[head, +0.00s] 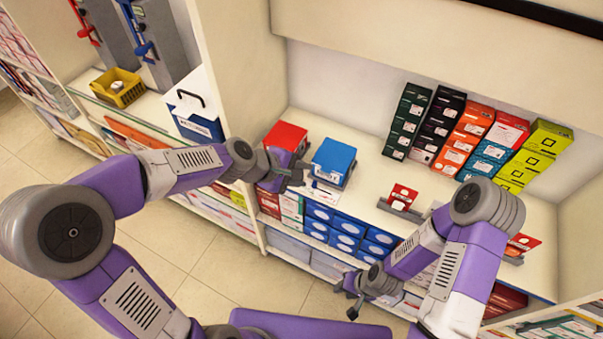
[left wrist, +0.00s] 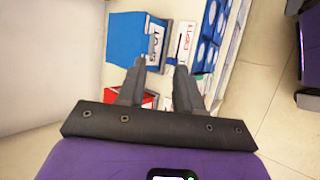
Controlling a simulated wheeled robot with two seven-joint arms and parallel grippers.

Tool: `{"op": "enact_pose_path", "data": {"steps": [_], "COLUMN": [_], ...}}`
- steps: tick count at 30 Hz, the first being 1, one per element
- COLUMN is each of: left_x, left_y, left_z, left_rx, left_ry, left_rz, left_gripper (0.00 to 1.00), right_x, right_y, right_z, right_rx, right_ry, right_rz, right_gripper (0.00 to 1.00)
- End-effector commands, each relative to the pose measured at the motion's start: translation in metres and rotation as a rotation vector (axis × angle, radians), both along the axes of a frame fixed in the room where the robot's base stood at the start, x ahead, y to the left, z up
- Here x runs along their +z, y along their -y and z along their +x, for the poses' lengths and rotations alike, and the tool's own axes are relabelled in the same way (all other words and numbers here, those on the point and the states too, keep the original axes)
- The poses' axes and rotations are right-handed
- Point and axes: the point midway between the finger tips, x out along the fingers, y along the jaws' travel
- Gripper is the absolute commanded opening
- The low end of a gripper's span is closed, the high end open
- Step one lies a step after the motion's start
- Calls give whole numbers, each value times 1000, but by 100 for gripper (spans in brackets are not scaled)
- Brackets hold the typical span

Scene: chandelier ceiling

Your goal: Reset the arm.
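My left gripper (head: 303,175) is at the front of the shelf counter, between a red box (head: 286,137) and a blue box (head: 333,160). In the left wrist view my left gripper (left wrist: 160,68) has its two fingers apart with nothing between them. The blue box (left wrist: 128,38) is beyond the fingertips there, and the red box (left wrist: 148,99) is partly hidden behind the fingers. My right gripper (head: 346,298) hangs low in front of the lower shelf, its fingers spread and empty.
Several rows of stacked cartons (head: 455,135) stand at the back of the counter (head: 365,165). A small red-topped card holder (head: 402,198) is nearer the front. A yellow basket (head: 118,88) and a white-and-blue case (head: 196,105) are at left. Tiled floor (head: 190,245) is open below.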

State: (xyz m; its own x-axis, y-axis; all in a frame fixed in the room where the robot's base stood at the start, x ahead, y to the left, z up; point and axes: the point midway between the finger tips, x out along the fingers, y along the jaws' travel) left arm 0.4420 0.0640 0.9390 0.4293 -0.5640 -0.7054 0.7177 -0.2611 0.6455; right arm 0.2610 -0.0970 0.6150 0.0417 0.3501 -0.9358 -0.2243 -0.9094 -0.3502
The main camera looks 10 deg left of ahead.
Motion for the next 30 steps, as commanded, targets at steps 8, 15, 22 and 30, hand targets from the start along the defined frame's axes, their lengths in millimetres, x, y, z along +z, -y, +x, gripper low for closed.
{"op": "enact_pose_path", "data": {"steps": [8,15,22,30], "left_x": [0,-4,-99,-241], "left_y": [0,-1,-17,-34], "left_z": [0,0,-17,-103], "left_rx": [0,-5,-120,-488], "left_ry": [1,-2,-39,-51], "left_rz": [0,8,172,406], "left_gripper": [35,35,35,35], "right_x": [0,0,7,19], "right_y": [0,0,0,0], "right_z": [0,0,0,0], "right_rx": [0,0,0,0], "right_ry": [0,0,0,0], "right_rz": [0,0,0,0], "right_gripper": [35,35,35,35]}}
